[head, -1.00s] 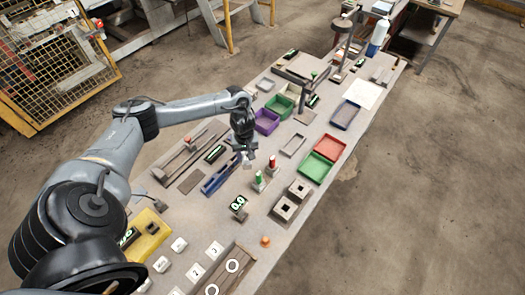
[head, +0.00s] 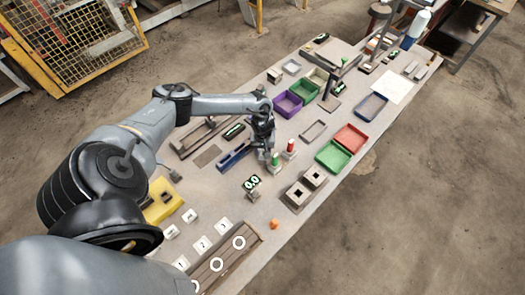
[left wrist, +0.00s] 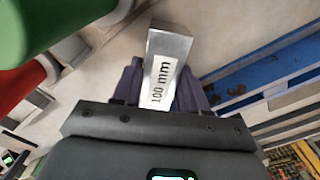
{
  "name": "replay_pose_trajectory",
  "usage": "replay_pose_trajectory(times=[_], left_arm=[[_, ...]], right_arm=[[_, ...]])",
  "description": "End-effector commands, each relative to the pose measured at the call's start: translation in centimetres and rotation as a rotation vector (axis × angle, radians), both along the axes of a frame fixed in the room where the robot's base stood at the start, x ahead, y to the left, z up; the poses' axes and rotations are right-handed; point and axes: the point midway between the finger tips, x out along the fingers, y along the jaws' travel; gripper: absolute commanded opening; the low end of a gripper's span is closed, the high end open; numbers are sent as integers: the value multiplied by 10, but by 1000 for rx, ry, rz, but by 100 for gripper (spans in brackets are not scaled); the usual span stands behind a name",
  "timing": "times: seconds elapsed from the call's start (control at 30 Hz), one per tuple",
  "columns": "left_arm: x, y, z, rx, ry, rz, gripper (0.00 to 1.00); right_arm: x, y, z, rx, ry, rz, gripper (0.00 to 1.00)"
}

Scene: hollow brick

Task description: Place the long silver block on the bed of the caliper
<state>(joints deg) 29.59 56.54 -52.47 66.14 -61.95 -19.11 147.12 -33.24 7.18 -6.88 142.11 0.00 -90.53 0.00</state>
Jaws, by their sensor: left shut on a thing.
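The long silver block (left wrist: 172,45), labelled "100 mm", is between the fingers of my left gripper (left wrist: 160,88) in the left wrist view. The gripper is shut on it. In the head view my left gripper (head: 266,152) is low over the table, between the blue tray (head: 233,158) and the green-topped post (head: 275,159). The block cannot be made out there. What looks like the caliper, a long grey rail (head: 196,141), lies left of the gripper, with a dark display (head: 233,131) beside it, partly behind my arm. My right gripper is not in view.
A red-topped post (head: 291,147) stands just right of the gripper. A small display reading 0.0 (head: 251,183) stands in front of it. Two square hollow blocks (head: 298,195) stand near the right edge.

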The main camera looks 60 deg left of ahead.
Motion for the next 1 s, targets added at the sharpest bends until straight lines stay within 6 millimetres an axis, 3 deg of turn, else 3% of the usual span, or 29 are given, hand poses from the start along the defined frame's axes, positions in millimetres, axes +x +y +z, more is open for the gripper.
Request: replay_pose_trajectory(times=[0.47, 0.5, 0.63, 1.0], left_arm=[[1, 1, -6, 1, -2, 2, 0], [0, 1, -7, 1, 0, 1, 46], [0, 1, -7, 1, 0, 1, 66], [0, 1, -4, 2, -1, 0, 68]], right_arm=[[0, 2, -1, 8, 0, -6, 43], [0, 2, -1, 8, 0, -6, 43], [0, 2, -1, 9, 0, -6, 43], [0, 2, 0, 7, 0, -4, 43]])
